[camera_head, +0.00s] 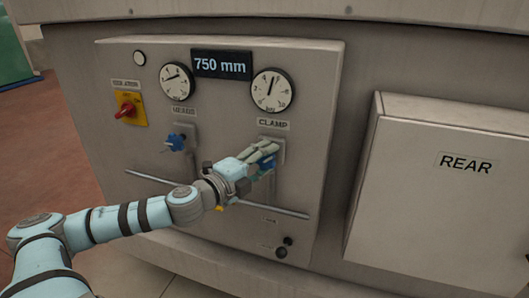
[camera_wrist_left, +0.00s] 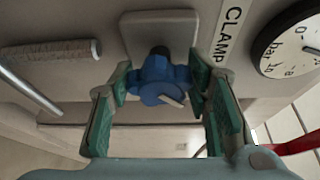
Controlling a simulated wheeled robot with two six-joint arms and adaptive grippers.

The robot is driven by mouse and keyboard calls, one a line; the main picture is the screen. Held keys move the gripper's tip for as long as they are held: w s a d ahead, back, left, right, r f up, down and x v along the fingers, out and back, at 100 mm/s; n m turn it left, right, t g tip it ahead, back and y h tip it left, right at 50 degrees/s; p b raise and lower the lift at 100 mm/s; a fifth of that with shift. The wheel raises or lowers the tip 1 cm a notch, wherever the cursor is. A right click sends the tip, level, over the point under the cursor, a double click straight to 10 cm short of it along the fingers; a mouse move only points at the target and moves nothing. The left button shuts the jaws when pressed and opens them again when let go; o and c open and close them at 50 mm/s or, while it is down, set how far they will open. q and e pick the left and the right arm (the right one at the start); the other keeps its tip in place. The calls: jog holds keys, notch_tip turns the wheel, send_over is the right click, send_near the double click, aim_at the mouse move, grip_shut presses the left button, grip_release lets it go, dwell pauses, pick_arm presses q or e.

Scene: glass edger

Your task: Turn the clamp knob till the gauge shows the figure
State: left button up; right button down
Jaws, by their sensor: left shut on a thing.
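The blue clamp knob (camera_wrist_left: 158,78) sits on a plate on the panel, beside the CLAMP label (camera_wrist_left: 229,35). My left gripper (camera_wrist_left: 162,88) has its green-padded fingers on either side of the knob and is shut on it. In the head view the left gripper (camera_head: 262,159) reaches the knob below the CLAMP label and partly hides it. The clamp gauge (camera_head: 272,90) is a round white dial above that label; its needle points nearly straight up, slightly right. Its figures are too small to read surely. My right gripper is in neither view.
A second blue knob (camera_head: 176,142) sits to the left, under another gauge (camera_head: 177,81). A display (camera_head: 221,65) reads 750 mm. A red rotary switch (camera_head: 127,109) on yellow is at far left. A rail (camera_head: 165,181) runs below the knobs. A REAR box (camera_head: 440,190) juts out right.

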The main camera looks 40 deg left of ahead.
pick_arm(q)
jog(key=shift+m+g, duration=0.4)
jog(key=shift+m, duration=0.6)
jog(key=o, duration=1.2)
